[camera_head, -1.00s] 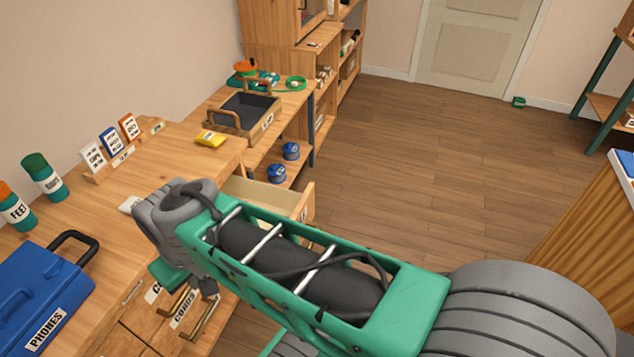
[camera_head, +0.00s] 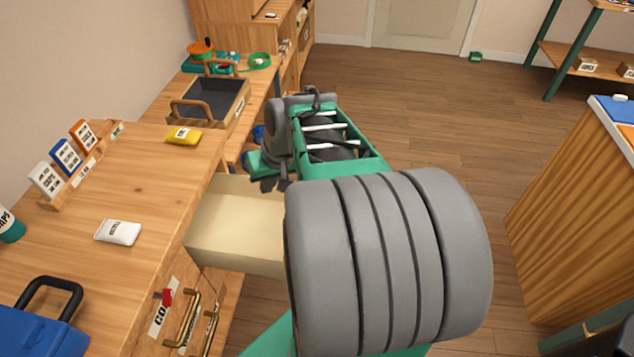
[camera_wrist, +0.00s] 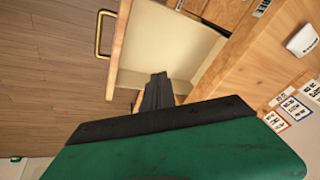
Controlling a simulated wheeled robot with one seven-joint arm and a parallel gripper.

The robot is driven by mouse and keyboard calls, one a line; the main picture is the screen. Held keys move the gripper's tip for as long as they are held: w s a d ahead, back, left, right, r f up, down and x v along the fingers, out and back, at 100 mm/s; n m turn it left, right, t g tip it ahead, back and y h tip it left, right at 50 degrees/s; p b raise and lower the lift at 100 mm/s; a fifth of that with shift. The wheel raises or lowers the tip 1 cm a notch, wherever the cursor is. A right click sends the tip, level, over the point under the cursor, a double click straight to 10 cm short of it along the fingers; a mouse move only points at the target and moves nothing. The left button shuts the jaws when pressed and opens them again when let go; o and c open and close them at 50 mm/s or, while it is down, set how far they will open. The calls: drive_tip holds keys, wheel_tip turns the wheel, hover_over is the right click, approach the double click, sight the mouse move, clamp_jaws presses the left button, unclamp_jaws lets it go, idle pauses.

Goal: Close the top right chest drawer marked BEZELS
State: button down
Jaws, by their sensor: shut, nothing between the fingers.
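The open drawer (camera_head: 235,226) juts out from the chest under the wooden worktop in the head view; its inside is pale and looks empty. Its front is hidden behind my arm there. In the wrist view the drawer (camera_wrist: 172,42) shows its pale inside and a brass handle (camera_wrist: 99,34) on its front. No BEZELS label can be read. My gripper (camera_wrist: 158,80) is shut and empty, its fingertips over or beside the drawer's near side in the wrist view; whether they touch cannot be told. In the head view my gripper (camera_head: 272,184) is at the drawer's far side.
Below, other drawer fronts carry brass handles (camera_head: 188,318) and a partly readable label. On the worktop are a white packet (camera_head: 118,232), a yellow packet (camera_head: 183,136), a card rack (camera_head: 82,166) and a blue case (camera_head: 40,330). A dark-lined tray (camera_head: 212,102) stands farther back.

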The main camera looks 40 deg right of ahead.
drive_tip(key=s+d+f+m+t+h+b, duration=0.1)
drive_tip(key=s+d+f+m+t+b, duration=0.2)
drive_tip(key=d, duration=0.7)
drive_tip(key=s+d+f+m, duration=0.2)
drive_tip(key=s+d+f, duration=0.15)
drive_tip(key=d, duration=0.75)
drive_tip(key=w+a+f+b, duration=0.1)
drive_tip(key=w+a+f, duration=0.1)
drive_tip(key=w+f, duration=0.6)
drive_tip(key=shift+w+a+f, duration=0.3)
drive_tip(key=shift+w+f, duration=0.05)
drive_tip(key=shift+w, duration=0.45)
